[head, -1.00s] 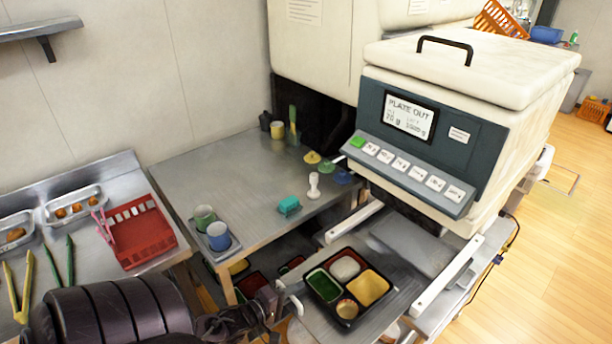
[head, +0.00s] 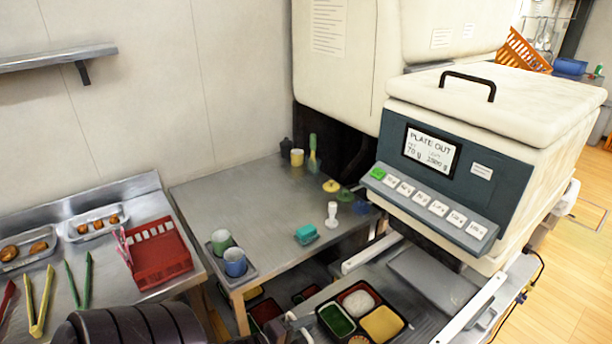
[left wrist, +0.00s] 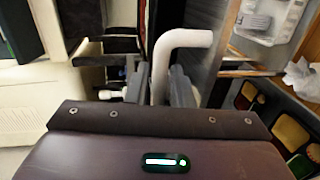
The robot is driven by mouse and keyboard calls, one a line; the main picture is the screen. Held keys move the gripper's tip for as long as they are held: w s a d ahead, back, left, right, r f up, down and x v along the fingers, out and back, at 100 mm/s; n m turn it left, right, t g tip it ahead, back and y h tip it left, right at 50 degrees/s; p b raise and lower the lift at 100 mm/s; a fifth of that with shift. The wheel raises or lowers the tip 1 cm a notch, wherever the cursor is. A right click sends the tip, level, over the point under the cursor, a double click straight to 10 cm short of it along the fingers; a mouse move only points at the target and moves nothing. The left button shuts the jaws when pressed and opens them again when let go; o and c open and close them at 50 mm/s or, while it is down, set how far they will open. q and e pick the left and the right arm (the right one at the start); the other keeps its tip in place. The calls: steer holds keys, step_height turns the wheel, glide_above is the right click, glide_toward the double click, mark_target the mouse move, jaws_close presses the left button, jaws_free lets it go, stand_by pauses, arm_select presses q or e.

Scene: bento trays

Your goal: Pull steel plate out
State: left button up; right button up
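The steel plate (head: 418,318) is a flat grey sheet between two white rails under the dispensing machine. A black bento tray (head: 345,298) with red, green and yellow compartments sits on it. In the head view my left gripper (head: 283,329) is at the plate's front left corner, dark and partly cut off. My right gripper is not in view.
The machine (head: 485,150) overhangs the plate's back. A steel table (head: 230,195) stands at left, with blue and green cups (head: 235,262), a teal block (head: 306,234) and a white stamp-like piece (head: 332,214). A red basket (head: 160,258) and tongs (head: 40,302) lie farther left.

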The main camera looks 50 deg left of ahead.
arm_select(q)
steer(key=v, duration=0.7)
steer(key=shift+b, duration=0.3)
